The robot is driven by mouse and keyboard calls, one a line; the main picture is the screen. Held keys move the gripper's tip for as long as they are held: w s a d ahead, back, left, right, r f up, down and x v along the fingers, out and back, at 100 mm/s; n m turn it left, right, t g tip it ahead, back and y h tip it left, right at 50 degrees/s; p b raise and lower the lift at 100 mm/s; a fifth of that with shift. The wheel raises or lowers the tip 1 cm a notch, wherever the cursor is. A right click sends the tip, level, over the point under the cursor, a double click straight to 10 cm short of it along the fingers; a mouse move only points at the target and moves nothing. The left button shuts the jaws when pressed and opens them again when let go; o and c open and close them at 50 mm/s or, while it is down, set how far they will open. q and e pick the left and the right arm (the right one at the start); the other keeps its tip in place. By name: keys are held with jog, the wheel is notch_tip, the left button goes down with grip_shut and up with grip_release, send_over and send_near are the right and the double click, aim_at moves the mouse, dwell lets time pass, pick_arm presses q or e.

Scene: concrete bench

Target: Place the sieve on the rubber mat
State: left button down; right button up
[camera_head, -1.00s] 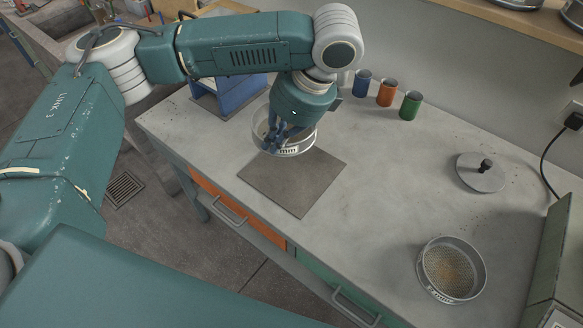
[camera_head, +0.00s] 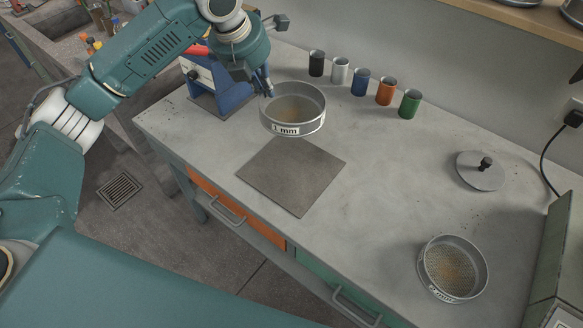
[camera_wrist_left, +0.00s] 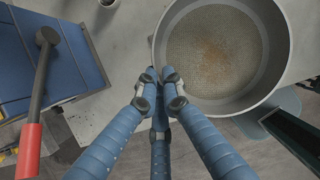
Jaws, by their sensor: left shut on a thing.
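A round metal sieve (camera_head: 293,127) labelled "1 mm", with brownish grains on its mesh, is at the back edge of the rubber mat, seemingly above the bench. In the left wrist view the sieve (camera_wrist_left: 222,50) lies at the upper right. My left gripper (camera_head: 267,92) is shut on its left rim; its blue fingers (camera_wrist_left: 158,85) meet at the rim in the left wrist view. The square grey rubber mat (camera_head: 291,178) lies flat and bare on the bench. A second sieve (camera_head: 452,268) with grains inside stands at the front right. My right gripper is not in view.
A blue machine (camera_head: 232,100) with a red-handled lever (camera_wrist_left: 30,150) stands left of the held sieve. Several coloured cups, including a blue one (camera_head: 361,83), line the back. A knobbed lid (camera_head: 480,172) lies at the right. The bench between mat and lid is clear.

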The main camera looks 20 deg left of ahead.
pick_arm(q)
jog(key=shift+w+f, duration=0.1)
notch_tip(320, 180, down, 20)
jog(key=shift+r+p, duration=0.2)
jog(key=shift+p, duration=1.05)
jog(key=c, duration=1.9)
grip_release()
jog(key=shift+c, duration=0.2)
jog(key=b+v, duration=0.1)
jog(key=v, duration=1.1)
jog(key=shift+a, duration=0.1)
